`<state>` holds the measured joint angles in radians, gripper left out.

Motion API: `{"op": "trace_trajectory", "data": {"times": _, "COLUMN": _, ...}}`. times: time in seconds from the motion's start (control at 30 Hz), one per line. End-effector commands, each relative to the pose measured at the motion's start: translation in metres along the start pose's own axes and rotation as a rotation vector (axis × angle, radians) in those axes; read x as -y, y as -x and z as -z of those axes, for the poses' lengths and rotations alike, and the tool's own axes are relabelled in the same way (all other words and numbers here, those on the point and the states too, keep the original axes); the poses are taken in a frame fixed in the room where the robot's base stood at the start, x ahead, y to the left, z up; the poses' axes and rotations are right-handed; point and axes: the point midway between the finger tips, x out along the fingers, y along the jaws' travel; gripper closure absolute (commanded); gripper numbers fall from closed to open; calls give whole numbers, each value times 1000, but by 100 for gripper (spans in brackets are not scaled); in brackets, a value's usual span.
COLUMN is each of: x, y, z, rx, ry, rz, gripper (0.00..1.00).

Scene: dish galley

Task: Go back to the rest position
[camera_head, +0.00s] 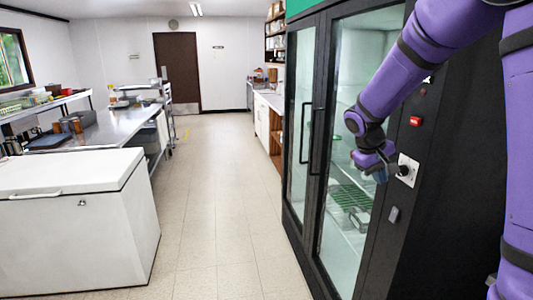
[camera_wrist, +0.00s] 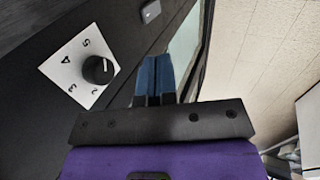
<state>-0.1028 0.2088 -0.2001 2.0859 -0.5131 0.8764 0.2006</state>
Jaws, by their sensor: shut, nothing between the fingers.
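My gripper (camera_wrist: 155,75) shows in the wrist view with its two blue fingers together and nothing between them. In the head view my gripper (camera_head: 381,176) is at the side of a black glass-door fridge (camera_head: 440,215), close to a white dial plate (camera_head: 411,163) with a black knob (camera_head: 403,170). In the wrist view the black knob (camera_wrist: 98,70) sits on the white plate with printed numbers, left of the fingers and apart from them. My purple arm reaches down from the upper right of the head view.
A red switch (camera_head: 415,121) and a grey fitting (camera_head: 394,214) are on the fridge side near my gripper. A white chest freezer (camera_head: 75,225) stands at the left. A steel counter (camera_head: 110,125) lies behind it. The tiled aisle (camera_head: 215,200) is clear up to a brown door (camera_head: 177,72).

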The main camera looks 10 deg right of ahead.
Motion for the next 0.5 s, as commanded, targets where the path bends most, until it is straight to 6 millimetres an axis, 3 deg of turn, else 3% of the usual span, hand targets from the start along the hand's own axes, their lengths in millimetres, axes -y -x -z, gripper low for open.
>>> {"op": "trace_trajectory", "data": {"times": 0.17, "x": -1, "y": 23, "z": -20, "rx": -36, "ry": -23, "rz": 41, "gripper": 100}}
{"op": "trace_trajectory", "data": {"times": 0.5, "x": 8, "y": 91, "z": -99, "rx": -165, "ry": -85, "rz": 186, "gripper": 100}}
